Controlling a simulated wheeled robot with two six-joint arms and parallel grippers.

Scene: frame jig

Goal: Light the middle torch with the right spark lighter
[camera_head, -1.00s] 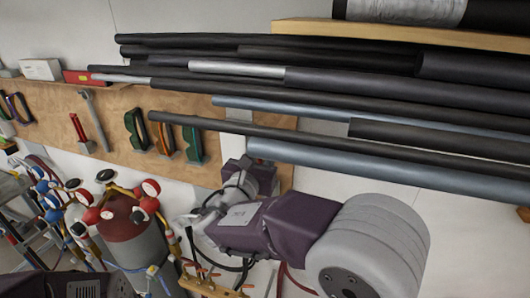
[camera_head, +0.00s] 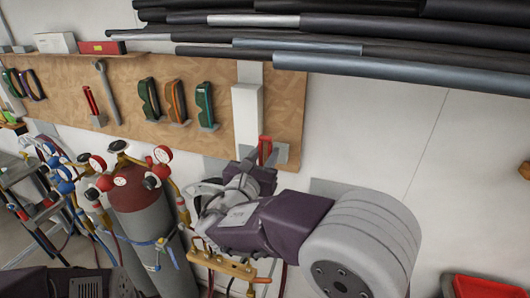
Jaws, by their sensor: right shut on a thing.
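My right gripper (camera_head: 250,172) is at the lower right end of the wooden tool board, seen from behind, its fingertips mostly hidden by its own wrist. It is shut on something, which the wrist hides. A red tool (camera_head: 265,150) shows just beyond it, beside a small grey holder; it may be the right spark lighter, and I cannot tell whether it is in the jaws. A similar red tool (camera_head: 90,100) is on the board farther left. The torches are not clearly seen; a brass bar with hoses (camera_head: 222,263) is below the gripper. My left gripper is out of view.
Long dark pipes (camera_head: 390,48) lie across the top. The tool board (camera_head: 225,75) carries several green and orange tools and a wrench. Gas cylinders with gauges (camera_head: 140,205) stand at the lower left. A red bin (camera_head: 485,287) is at the lower right. The wall right of the board is bare.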

